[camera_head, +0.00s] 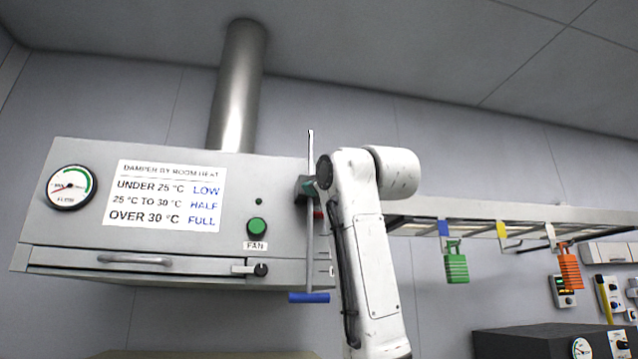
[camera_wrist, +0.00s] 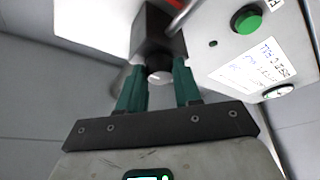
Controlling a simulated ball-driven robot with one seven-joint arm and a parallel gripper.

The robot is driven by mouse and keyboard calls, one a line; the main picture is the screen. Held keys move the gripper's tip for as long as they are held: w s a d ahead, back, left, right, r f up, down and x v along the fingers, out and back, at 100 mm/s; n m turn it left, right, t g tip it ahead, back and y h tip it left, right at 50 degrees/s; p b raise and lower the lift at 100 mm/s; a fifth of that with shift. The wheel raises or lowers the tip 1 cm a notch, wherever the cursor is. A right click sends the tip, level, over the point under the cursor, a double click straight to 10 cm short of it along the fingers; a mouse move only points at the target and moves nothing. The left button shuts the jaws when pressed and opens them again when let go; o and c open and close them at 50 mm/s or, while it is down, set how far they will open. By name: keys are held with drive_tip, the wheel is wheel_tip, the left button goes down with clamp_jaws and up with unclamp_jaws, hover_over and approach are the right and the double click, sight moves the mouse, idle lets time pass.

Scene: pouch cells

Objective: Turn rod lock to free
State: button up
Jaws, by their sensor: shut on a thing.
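The rod lock (camera_wrist: 158,67) shows in the wrist view as a dark round knob with a light end face, under a dark block (camera_wrist: 150,30). My gripper (camera_wrist: 158,76) has its two green fingers on either side of the knob and is shut on it. In the head view my gripper (camera_head: 309,188) is at the right side of the hood, mostly hidden by my arm, and the lock is hard to make out there. A thin upright rod (camera_head: 310,245) with a blue handle (camera_head: 309,297) passes beside it. The lock's pointing direction cannot be read.
The grey hood (camera_head: 85,225) carries a gauge (camera_head: 71,188), a damper sign (camera_head: 165,195), a green fan button (camera_head: 257,227) and a black latch knob (camera_head: 261,270). A rail (camera_head: 480,211) at right holds green (camera_head: 456,268) and orange (camera_head: 569,270) padlocks.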

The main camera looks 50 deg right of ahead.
drive_tip(key=shift+f, duration=0.2)
drive_tip(key=o, duration=1)
drive_tip(key=shift+r, duration=0.15)
drive_tip(key=shift+o, duration=0.2)
drive_tip(key=b+v, duration=0.4)
drive_tip(key=v, duration=0.6)
drive_tip(key=shift+s, duration=0.4)
drive_tip(key=shift+a, duration=0.1)
